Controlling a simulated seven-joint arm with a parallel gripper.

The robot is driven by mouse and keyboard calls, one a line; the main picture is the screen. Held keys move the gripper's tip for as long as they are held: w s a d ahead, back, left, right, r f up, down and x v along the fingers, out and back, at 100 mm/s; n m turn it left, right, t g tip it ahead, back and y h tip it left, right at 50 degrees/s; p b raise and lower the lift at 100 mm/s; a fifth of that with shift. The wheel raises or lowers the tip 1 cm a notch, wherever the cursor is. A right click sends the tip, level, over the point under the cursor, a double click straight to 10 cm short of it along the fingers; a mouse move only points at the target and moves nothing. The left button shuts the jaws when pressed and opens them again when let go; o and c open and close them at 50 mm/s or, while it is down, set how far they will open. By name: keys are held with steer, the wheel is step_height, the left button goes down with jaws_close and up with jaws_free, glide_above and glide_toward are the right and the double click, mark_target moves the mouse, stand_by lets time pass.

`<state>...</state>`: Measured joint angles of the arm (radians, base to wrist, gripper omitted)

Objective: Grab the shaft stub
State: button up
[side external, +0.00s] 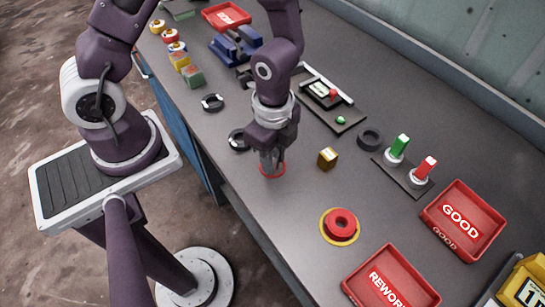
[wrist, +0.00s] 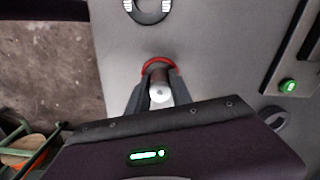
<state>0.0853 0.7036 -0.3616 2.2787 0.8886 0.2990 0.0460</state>
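The shaft stub (wrist: 160,93) is a short silver cylinder standing upright in the wrist view, its round end facing the camera. My gripper (wrist: 160,80) points down with one dark finger on each side of the stub. The fingers are very close to the stub, but I cannot tell whether they touch it. There the fingers mostly hide the stub.
A small brass block (side external: 328,158) sits right of my gripper. A red emergency button (side external: 340,226), a red GOOD tray (side external: 463,220) and a REWORK tray (side external: 391,281) are to the right.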

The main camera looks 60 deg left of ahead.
jaws_close()
steer(key=shift+r, duration=0.1)
